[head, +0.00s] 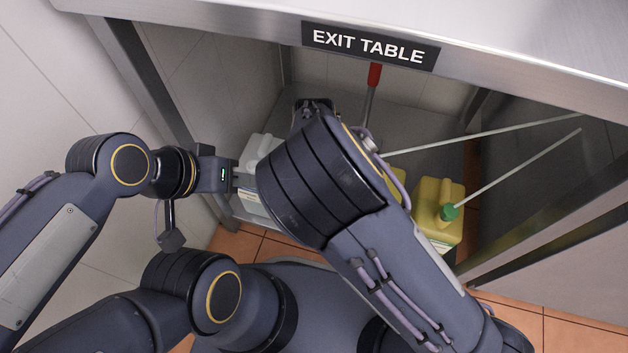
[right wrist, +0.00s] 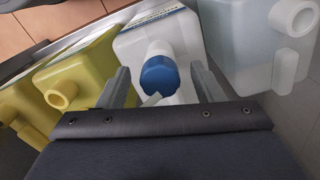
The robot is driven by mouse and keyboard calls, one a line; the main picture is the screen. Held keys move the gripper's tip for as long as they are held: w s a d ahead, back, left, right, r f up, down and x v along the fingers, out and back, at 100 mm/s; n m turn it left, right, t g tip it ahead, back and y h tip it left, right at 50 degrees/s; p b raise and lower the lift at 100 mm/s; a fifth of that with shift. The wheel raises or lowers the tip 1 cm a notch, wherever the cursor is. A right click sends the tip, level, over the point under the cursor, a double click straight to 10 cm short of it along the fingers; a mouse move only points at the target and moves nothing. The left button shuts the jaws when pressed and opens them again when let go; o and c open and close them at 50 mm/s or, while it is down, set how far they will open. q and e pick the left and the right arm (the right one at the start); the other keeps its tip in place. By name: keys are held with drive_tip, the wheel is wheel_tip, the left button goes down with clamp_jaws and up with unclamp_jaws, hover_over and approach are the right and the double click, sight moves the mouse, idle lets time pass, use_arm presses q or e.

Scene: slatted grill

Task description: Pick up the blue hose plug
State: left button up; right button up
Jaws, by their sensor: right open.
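The blue hose plug (right wrist: 158,76) sits at the neck of a white jug (right wrist: 150,40) in the right wrist view. My right gripper (right wrist: 163,88) is open, with one grey finger on each side of the plug. I cannot tell whether the fingers touch it. In the head view the plug and the right fingertips are hidden behind my right arm. My left gripper (head: 235,176) is beside a whitish jug (head: 256,204) at the left of the row. Its fingers are too small and covered to tell if they are open.
Yellow jugs (right wrist: 72,80) stand left of the white jug, and a pale jug (right wrist: 248,45) stands right. A yellow jug (head: 438,200) has a green cap (head: 449,212) with a thin white hose (head: 515,170). A metal table (head: 480,40) edge overhangs the jugs. A red handle (head: 375,75) stands behind.

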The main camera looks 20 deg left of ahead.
drive_tip(key=shift+c, duration=0.4)
drive_tip(key=c, duration=1)
drive_tip(key=shift+r+p, duration=0.3)
drive_tip(key=shift+r, duration=0.15)
wheel_tip(320, 180, up, 2)
drive_tip(key=shift+r+p, duration=0.15)
drive_tip(key=shift+p, duration=0.4)
drive_tip(key=s+d+r+p, duration=0.6)
drive_tip(key=s+d+r, duration=0.3)
drive_tip(key=d, duration=0.1)
drive_tip(key=shift+s+r, duration=0.35)
drive_tip(key=shift+d, duration=0.1)
